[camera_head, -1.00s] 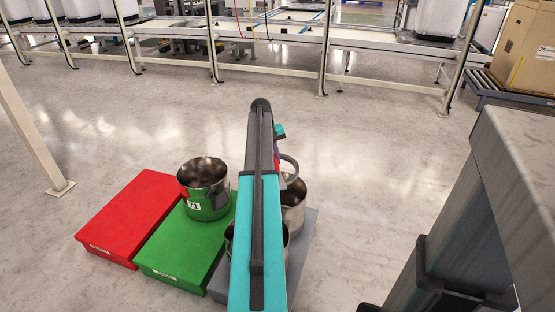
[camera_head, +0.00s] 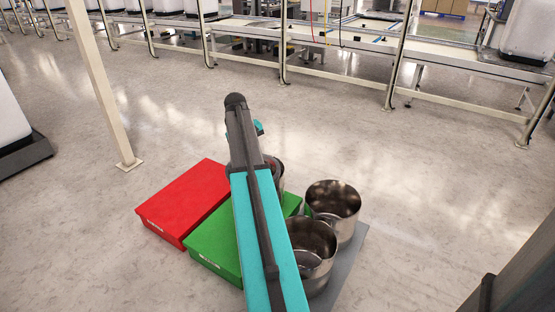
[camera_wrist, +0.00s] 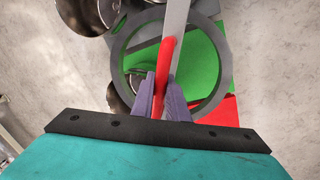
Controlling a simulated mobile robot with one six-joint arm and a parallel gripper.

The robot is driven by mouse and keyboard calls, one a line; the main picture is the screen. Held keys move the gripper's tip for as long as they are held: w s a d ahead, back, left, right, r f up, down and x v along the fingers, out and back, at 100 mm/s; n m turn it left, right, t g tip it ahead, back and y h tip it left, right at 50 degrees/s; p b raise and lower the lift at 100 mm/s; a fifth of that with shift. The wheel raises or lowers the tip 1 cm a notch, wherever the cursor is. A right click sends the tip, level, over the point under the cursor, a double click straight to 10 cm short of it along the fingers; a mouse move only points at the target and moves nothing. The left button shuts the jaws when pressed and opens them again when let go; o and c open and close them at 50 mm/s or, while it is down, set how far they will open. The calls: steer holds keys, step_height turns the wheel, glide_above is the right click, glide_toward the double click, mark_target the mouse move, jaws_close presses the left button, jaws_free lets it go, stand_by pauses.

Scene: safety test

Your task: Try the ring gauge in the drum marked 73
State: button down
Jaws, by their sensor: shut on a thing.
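My gripper (camera_wrist: 162,95) is shut on the red handle (camera_wrist: 163,65) of the dark grey ring gauge (camera_wrist: 117,62), seen in the wrist view. The ring hangs over the green platform (camera_wrist: 203,68); its height above it is unclear. In the head view my arm hides the gripper and ring. Two open metal drums, a back one (camera_head: 333,215) and a front one (camera_head: 318,268), stand on the grey platform (camera_head: 348,262) right of my arm. A third drum (camera_head: 279,178) is mostly hidden behind my arm. No drum number is readable now.
A red platform (camera_head: 185,198) lies left of the green one. A pale post (camera_head: 100,90) stands on the floor at the left. A conveyor with rails (camera_head: 350,55) runs along the back. The floor between is clear.

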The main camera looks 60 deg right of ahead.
steer(key=w+a+r+n, duration=0.2)
steer(key=w+a, duration=0.2)
steer(key=a, duration=0.5)
steer(key=w+a+r+n+t, duration=0.15)
steer(key=w+a, duration=0.25)
steer(key=a, duration=0.6)
steer(key=w+a+r+n+g, duration=0.1)
steer(key=w+a+r+n, duration=0.15)
steer(key=a, duration=0.65)
steer(key=a+r+n, duration=0.2)
steer(key=a, duration=1.1)
steer(key=a+r+n+t, duration=0.1)
steer(key=a+r+n, duration=0.1)
steer(key=a, duration=1.2)
steer(key=shift+s+r+n, duration=0.15)
steer(key=shift+r+n, duration=0.15)
steer(key=shift+n, duration=0.2)
steer(key=shift+s+t, duration=0.2)
steer(key=shift+t, duration=0.05)
